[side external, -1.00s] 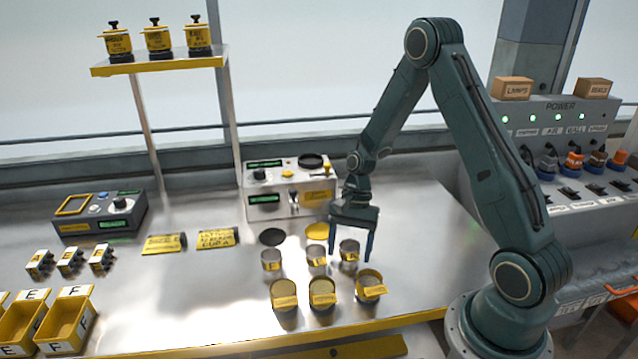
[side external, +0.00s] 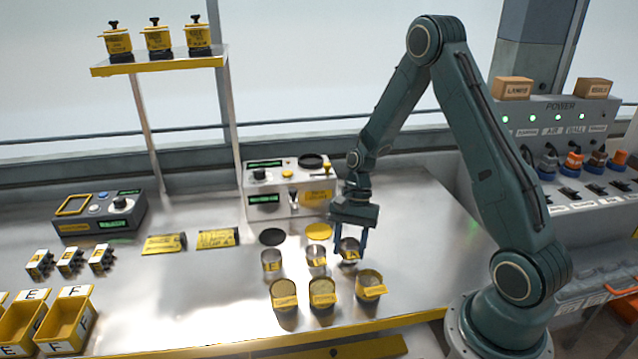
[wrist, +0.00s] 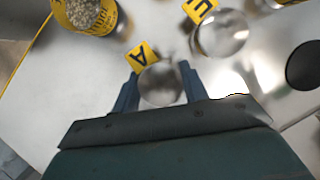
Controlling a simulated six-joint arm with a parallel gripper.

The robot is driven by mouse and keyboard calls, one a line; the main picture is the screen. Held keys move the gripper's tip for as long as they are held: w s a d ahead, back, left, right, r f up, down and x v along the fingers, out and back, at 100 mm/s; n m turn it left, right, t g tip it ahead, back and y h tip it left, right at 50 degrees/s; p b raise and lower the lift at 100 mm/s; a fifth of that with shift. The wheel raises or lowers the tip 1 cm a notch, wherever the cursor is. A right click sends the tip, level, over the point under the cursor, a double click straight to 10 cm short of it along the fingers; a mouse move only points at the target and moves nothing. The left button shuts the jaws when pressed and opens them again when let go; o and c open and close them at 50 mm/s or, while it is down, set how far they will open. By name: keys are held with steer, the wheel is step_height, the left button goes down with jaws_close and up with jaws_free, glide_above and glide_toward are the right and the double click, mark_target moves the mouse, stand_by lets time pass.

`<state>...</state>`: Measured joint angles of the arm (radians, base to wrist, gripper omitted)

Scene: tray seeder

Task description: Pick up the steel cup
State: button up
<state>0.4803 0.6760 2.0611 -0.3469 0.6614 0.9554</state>
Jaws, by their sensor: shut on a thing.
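A small steel cup (side external: 349,254) with a yellow tag stands at the right end of a row of steel cups on the bench. It also shows in the wrist view (wrist: 160,88), where its tag reads A. My gripper (side external: 350,249) has one finger on each side of this cup and is shut on it. The cup appears upright and on or very near the bench top; I cannot tell if it is lifted. Two similar steel cups stand to its left, a middle one (side external: 316,256) and a left one (side external: 271,261).
Three yellow-tagged tins (side external: 322,293) stand just in front of the cups. A black disc (side external: 272,237) and a yellow disc (side external: 318,231) lie behind them. A control box (side external: 290,188) stands farther back. The bench is clear right of the held cup.

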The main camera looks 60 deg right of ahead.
step_height(320, 180, up, 19)
steer(key=shift+r, duration=0.2)
stand_by(0.4)
stand_by(0.6)
steer(key=w+a+f+n+g+h, duration=0.35)
steer(key=w+a+f+n, duration=0.7)
steer(key=n, duration=0.35)
steer(key=shift+w+d+f+n+t+h, duration=0.15)
steer(key=shift+w+d+f+n+h, duration=0.35)
steer(key=shift+w+d+f+n, duration=0.55)
steer(key=shift+w+d+f+n+t+h, duration=0.15)
steer(key=shift+w+d+f+n+h, duration=0.35)
steer(key=shift+w+n, duration=0.9)
steer(key=shift+w+d+f+n+t+h, duration=0.15)
steer(key=shift+w+d+f+n+h, duration=0.4)
steer(key=shift+w+d+n, duration=0.75)
steer(key=shift+w+d+f+n+t+h, duration=0.25)
steer(key=shift+w+f+n, duration=0.25)
steer(key=shift+w, duration=0.2)
steer(key=shift+w+d+f+n+t+h, duration=0.15)
steer(key=shift+w+d+f+n+h, duration=0.15)
steer(key=shift+w+n, duration=0.35)
steer(key=shift+a+f, duration=0.1)
